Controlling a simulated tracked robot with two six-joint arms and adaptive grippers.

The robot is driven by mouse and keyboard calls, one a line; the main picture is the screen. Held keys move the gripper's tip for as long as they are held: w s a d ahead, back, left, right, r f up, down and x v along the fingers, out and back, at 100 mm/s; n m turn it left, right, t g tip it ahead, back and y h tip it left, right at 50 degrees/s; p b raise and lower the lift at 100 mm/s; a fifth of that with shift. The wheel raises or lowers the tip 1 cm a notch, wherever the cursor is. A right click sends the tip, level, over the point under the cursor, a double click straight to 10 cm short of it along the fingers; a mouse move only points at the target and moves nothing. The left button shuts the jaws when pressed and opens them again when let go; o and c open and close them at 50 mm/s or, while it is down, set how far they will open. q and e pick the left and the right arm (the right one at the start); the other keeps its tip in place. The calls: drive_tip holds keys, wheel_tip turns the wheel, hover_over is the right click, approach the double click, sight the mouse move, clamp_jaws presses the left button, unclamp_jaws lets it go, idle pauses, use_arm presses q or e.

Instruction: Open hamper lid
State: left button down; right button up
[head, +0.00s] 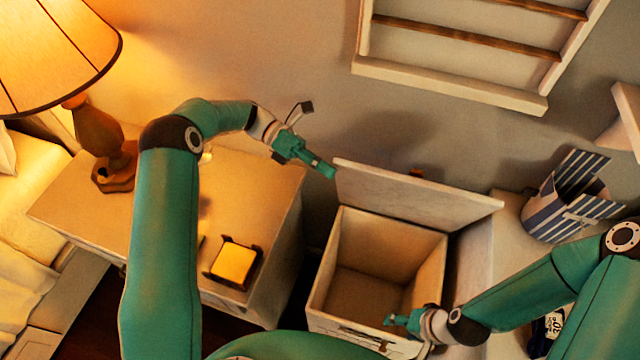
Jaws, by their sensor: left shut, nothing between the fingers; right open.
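The hamper (326,284) stands at the middle right, a pale box with an empty-looking interior. Its lid (415,197) is raised and tilted up along the far side, so the opening shows. My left gripper (328,171) is shut and empty, with its tip at the lid's upper left corner; I cannot tell if it touches. My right gripper (390,321) is open and empty at the hamper's near right rim. The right wrist hides part of that rim.
A nightstand (265,190) with a small yellow-topped item (234,263) and a lamp (101,140) stands left of the hamper. A striped bag (570,205) sits at the right. A wall rack (450,93) hangs behind. The bed (30,220) is at far left.

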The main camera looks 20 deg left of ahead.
sight(334, 158)
use_arm(q)
drive_tip(key=shift+w+a+r, duration=0.1)
drive_tip(key=shift+w+r, duration=0.2)
drive_tip(key=shift+w, duration=0.5)
drive_tip(key=shift+w+a+r, duration=0.1)
drive_tip(key=shift+w+r, duration=0.2)
drive_tip(key=shift+w, duration=0.45)
drive_tip(key=shift+r, duration=0.1)
